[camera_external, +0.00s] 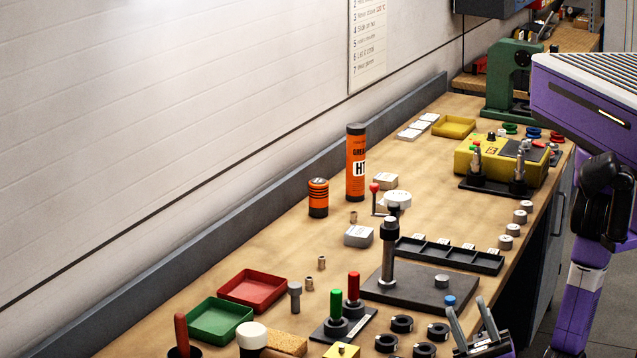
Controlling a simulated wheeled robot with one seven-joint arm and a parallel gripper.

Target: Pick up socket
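I cannot tell for certain which thing is the socket. Several small grey metal cylinders, such as this one (505,242), stand in a row along the right edge of the workbench (240,290) and look like sockets. A single grey cylinder (441,281) stands on a dark plate (415,293) near the front. My gripper (467,305) is at the bottom of the view, with its two grey fingers spread apart and nothing visible between them. It is in front of the dark plate, close to a blue-topped piece (450,300).
Black rings (402,323) lie left of my gripper. A stand with a tall post (389,255) rises from the plate, with a black divided tray (450,255) behind. Green (336,305) and red (353,288) handles stand left. Red (252,290) and green (215,321) trays lie farther left.

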